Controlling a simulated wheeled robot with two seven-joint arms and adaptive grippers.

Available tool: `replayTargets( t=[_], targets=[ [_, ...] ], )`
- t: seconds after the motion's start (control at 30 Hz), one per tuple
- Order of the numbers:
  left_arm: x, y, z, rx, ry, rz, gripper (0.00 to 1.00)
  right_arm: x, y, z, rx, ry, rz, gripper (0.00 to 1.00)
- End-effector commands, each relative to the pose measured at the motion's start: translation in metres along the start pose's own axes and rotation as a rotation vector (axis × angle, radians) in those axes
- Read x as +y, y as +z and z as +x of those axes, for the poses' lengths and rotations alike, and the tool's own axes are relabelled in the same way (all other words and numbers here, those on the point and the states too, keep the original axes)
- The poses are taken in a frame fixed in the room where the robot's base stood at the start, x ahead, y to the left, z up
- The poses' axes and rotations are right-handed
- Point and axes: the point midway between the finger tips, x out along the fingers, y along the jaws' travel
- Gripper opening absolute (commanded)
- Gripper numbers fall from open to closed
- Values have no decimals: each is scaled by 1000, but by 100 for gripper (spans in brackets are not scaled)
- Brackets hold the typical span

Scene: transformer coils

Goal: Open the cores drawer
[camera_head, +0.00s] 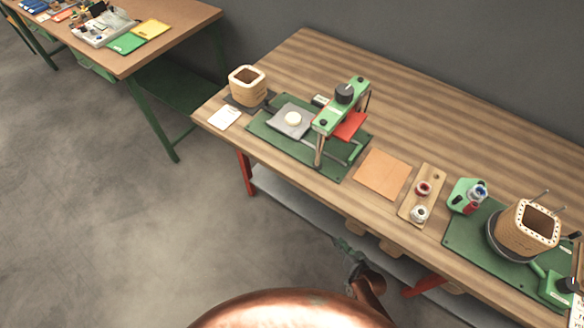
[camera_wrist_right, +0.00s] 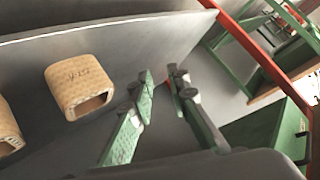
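My right gripper (camera_head: 350,252) hangs below the front edge of the workbench in the head view, partly hidden by my own copper arm. In the right wrist view its two green fingers (camera_wrist_right: 164,78) are apart with nothing held between them. A green box-like unit (camera_wrist_right: 268,132) with a small dark fitting on its face is at the lower right of that view, apart from the fingers. I cannot tell whether it is the cores drawer, and no open drawer shows. My left gripper is not in view.
The workbench (camera_head: 300,62) carries a press on a green base, a tan square (camera_head: 383,174) and wooden coil formers (camera_head: 248,86). A former (camera_wrist_right: 80,88) also sits on a grey surface in the wrist view. Red legs (camera_head: 246,172) stand under the bench. Grey floor lies open at left.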

Motion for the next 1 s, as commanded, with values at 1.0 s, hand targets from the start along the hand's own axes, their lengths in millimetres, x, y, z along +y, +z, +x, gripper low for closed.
replayTargets(
  t=[1.0],
  targets=[
    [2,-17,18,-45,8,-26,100,-292,-276,65,406,-686,442,16]
  ],
)
